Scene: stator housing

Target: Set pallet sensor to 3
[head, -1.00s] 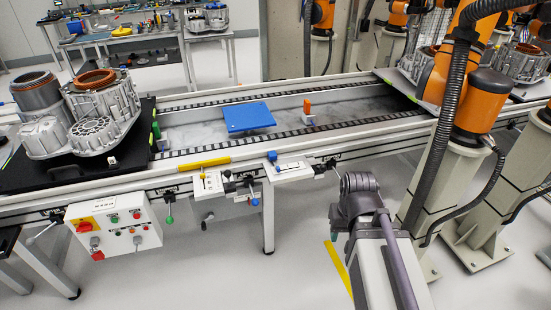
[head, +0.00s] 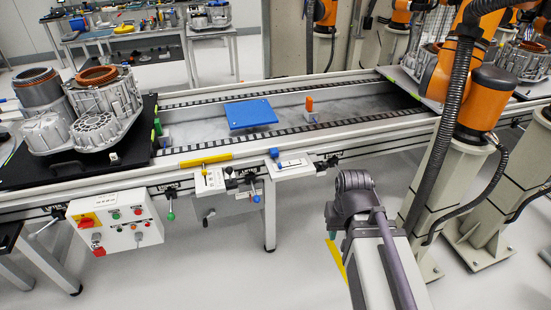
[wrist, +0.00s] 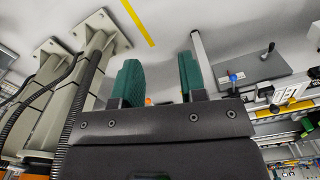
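Small white switch plates sit on the front rail of the conveyor. The fingers there are mostly hidden, with only a teal bit showing.
A control box (head: 115,222) with buttons hangs below the rail at left. A blue plate (head: 250,113) lies on the conveyor (head: 345,105). Housings (head: 100,110) stand on a black pallet at left. An orange arm (head: 490,90) stands at right. Floor between is free.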

